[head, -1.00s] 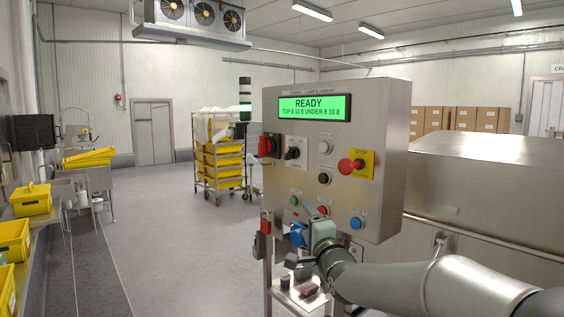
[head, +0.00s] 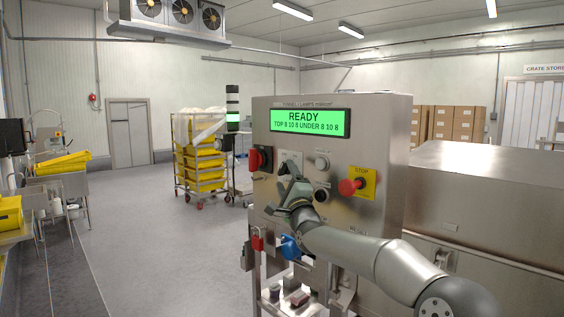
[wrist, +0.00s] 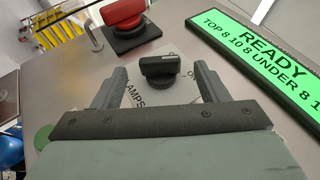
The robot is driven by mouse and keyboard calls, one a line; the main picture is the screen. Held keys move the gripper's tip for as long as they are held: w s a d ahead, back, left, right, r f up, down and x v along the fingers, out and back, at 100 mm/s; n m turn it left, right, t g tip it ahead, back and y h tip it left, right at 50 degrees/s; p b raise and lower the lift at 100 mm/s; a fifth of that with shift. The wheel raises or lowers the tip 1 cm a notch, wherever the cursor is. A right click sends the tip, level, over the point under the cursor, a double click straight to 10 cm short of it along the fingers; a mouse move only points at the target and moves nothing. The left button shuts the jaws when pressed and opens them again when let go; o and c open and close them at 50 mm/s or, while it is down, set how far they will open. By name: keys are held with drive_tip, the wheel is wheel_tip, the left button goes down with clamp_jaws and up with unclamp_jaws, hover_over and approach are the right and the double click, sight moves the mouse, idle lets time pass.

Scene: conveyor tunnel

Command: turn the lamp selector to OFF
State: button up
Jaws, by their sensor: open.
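The lamp selector (wrist: 160,72) is a black bar-shaped knob on a pale plate marked LAMPS in the wrist view. Its bar lies roughly across the picture, and part of the plate's lettering is hidden. My gripper (wrist: 163,82) is open, with one finger on the left and one on the right of the knob; I see a gap on both sides. In the head view my gripper (head: 286,176) is in front of the selector's plate (head: 291,158) and hides the knob. How deep the fingers reach cannot be told.
The red rotary switch (head: 260,158) is left of the selector. The green display (head: 310,122) reads READY above it. A red stop button (head: 349,187) on yellow and a pale button (head: 322,161) are to the right. A blue item (head: 290,247) is below.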

sight(283, 171)
drive_tip(key=shift+p+x, duration=0.85)
drive_tip(key=shift+x, duration=1.5)
drive_tip(key=c, duration=1)
